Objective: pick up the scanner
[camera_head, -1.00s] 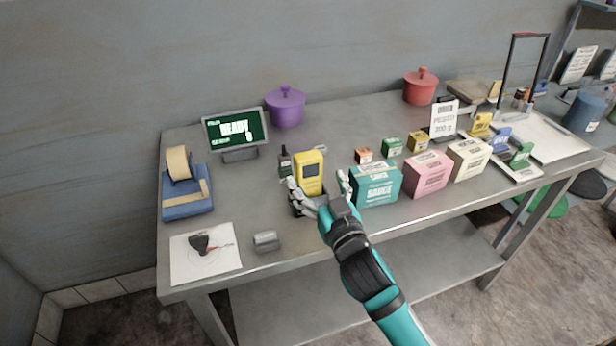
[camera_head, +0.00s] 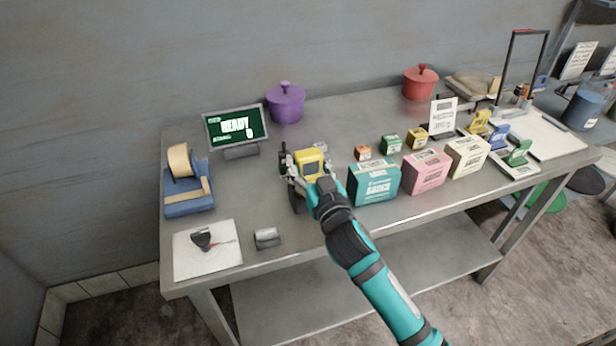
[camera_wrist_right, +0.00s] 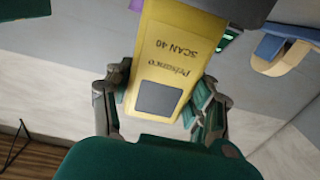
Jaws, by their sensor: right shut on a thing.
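The scanner is a yellow handheld device with a dark screen (camera_head: 310,158). It stands on the metal table, left of the teal sauce box. My right gripper (camera_head: 308,173) is shut on the scanner, with a finger on either side of it. In the right wrist view the scanner (camera_wrist_right: 170,62) shows the print "SCAN 40" and sits between the fingers of the gripper (camera_wrist_right: 160,108). The scanner's lower part is hidden behind my gripper, so I cannot tell whether it is clear of its dark holder. My left gripper is not in view.
A teal sauce box (camera_head: 374,183) stands close right of my gripper, with pink (camera_head: 426,172) and cream (camera_head: 467,158) boxes beyond. A dark handset (camera_head: 283,157) stands close left. A display (camera_head: 236,126) and purple pot (camera_head: 286,104) are behind.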

